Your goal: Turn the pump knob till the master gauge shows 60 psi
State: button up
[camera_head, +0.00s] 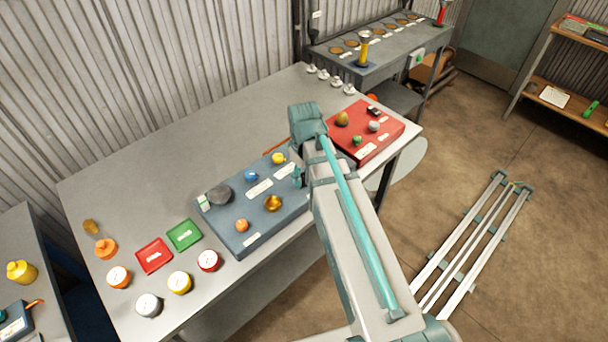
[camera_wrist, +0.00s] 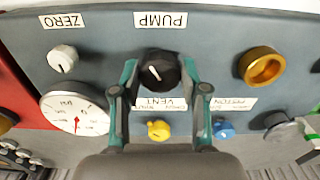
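The black pump knob (camera_wrist: 157,70), with a white pointer line, sits on the blue-grey panel (camera_wrist: 215,50) beneath an upside-down PUMP label (camera_wrist: 160,20) in the wrist view. My gripper (camera_wrist: 158,72) is open, with one teal finger on each side of the knob; narrow gaps seem to show, though contact is unclear. A white round gauge (camera_wrist: 75,108) with a red needle sits at left; its numbers are too small to read. In the head view, my arm hides the knob and gauge, and a teal finger shows by the panel's edge (camera_head: 250,240).
The wrist view shows a white ZERO knob (camera_wrist: 62,62), a yellow vent knob (camera_wrist: 158,130), a blue knob (camera_wrist: 223,130) and a gold ring (camera_wrist: 262,66) near my gripper. In the head view, a red panel (camera_head: 385,130) lies right of my arm. The bench's back left is clear.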

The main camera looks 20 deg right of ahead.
aim_at(304, 177)
jog(key=o, duration=0.3)
jog(key=shift+o, duration=0.2)
jog(key=shift+r, duration=0.1)
notch_tip(304, 177, up, 12)
dwell(0.5)
